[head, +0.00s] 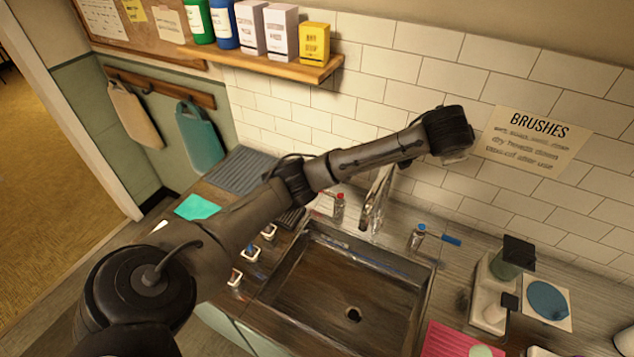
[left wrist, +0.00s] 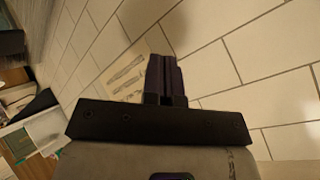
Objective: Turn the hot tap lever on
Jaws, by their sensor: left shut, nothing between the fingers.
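The sink's metal spout (head: 376,198) stands behind the basin, partly behind my arm. A red-capped tap (head: 339,207) stands to its left, just below my forearm; its lever's position is too small to tell. A blue-capped tap (head: 416,238) stands to the right of the spout. My left arm reaches across above the sink, and its wrist end (head: 450,130) is high near the wall, up and right of both taps. My left gripper's fingers (left wrist: 164,76) are shut and empty in the left wrist view, in front of wall tiles. My right gripper is not in view.
The basin (head: 290,315) looks empty. A shelf (head: 300,66) with bottles and boxes is on the wall at upper left. A brushes sign (head: 535,140) is on the tiles at right. A pink mat (head: 450,343) and a dispenser-like item (head: 490,300) are right of the sink.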

